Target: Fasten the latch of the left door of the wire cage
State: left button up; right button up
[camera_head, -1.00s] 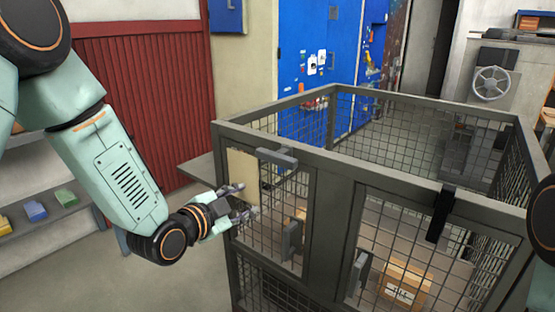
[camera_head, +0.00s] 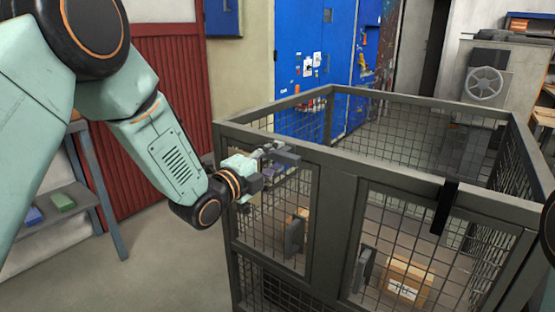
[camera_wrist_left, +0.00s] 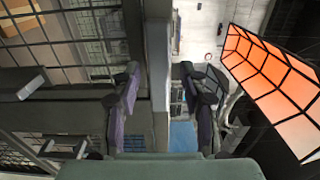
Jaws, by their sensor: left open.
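The wire cage (camera_head: 333,220) stands at the right with a grey frame and mesh sides. Its left door (camera_head: 272,210) sits within the front frame. The latch (camera_head: 287,157) of this door is a dark grey bar lying roughly level across the door's top. My left gripper (camera_head: 268,153) is at this bar and partly covers it; contact cannot be told. In the left wrist view my gripper's fingers (camera_wrist_left: 162,95) are apart, with a grey bar of the frame showing between them. My right gripper is not in view.
The right door (camera_head: 405,240) has a black upright latch bar (camera_head: 443,207) at its top. Handles stand on the left door (camera_head: 293,238) and right door (camera_head: 362,270). A cardboard box (camera_head: 408,280) is inside the cage. A shelf (camera_head: 62,212) is at the left; floor before it is clear.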

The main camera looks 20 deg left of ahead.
pick_arm(q)
jog(key=x, duration=0.2)
jog(key=shift+w+d+f, duration=0.1)
jog(key=shift+w+d, duration=0.05)
jog(key=shift+w, duration=0.05)
jog(key=shift+s, duration=0.1)
jog(key=shift+c, duration=1.3)
grip_shut()
